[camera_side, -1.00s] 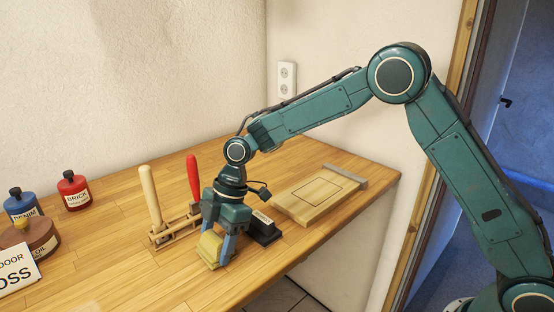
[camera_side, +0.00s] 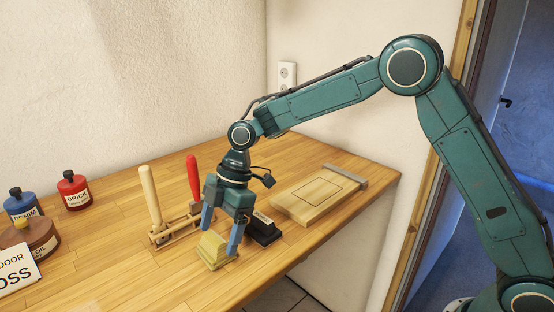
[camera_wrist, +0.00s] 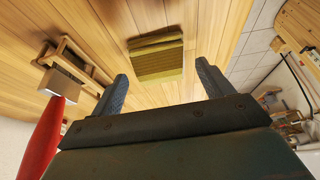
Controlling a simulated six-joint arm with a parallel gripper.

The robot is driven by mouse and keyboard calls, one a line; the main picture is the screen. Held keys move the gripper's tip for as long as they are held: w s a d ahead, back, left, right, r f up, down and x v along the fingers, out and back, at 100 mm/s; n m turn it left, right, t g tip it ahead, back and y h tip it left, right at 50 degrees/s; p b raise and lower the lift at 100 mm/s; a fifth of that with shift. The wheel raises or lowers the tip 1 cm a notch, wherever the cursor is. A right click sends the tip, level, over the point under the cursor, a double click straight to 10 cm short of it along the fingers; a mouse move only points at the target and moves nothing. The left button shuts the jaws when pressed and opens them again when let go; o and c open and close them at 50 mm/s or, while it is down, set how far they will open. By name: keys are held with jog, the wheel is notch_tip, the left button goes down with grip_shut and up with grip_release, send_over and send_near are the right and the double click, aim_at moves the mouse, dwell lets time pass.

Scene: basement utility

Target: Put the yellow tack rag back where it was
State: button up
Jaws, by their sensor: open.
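The yellow tack rag (camera_side: 213,246) is a folded block resting on the wooden bench near its front edge, left of a black block. My gripper (camera_side: 220,231) is open, with its blue fingers just above and to either side of the rag. In the wrist view the rag (camera_wrist: 157,58) lies beyond the two spread fingertips (camera_wrist: 160,82), with nothing between them. What lies under the rag is hard to make out.
A black labelled block (camera_side: 263,230) stands close right of the rag. A wooden rack (camera_side: 176,228) with a cream handle (camera_side: 151,195) and red handle (camera_side: 194,180) is behind left. A wooden board (camera_side: 318,196) lies right. Bottles (camera_side: 73,191) stand far left.

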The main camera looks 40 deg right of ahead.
jog(key=v, duration=0.9)
dwell(0.4)
jog(key=s+d+r+m+t+h, duration=0.25)
jog(key=s+d+r+m, duration=0.6)
jog(key=s, duration=0.45)
jog(key=s+d+f+m+t+h, duration=0.1)
jog(key=s+d+m, duration=0.3)
jog(key=s, duration=0.5)
jog(key=s+d+f+m+t+h, duration=0.1)
jog(key=s+d+m+t, duration=0.1)
jog(key=s+d+m, duration=0.3)
jog(key=shift+s+d+f, duration=0.3)
jog(key=shift+s+f, duration=0.1)
jog(key=shift+s, duration=1.45)
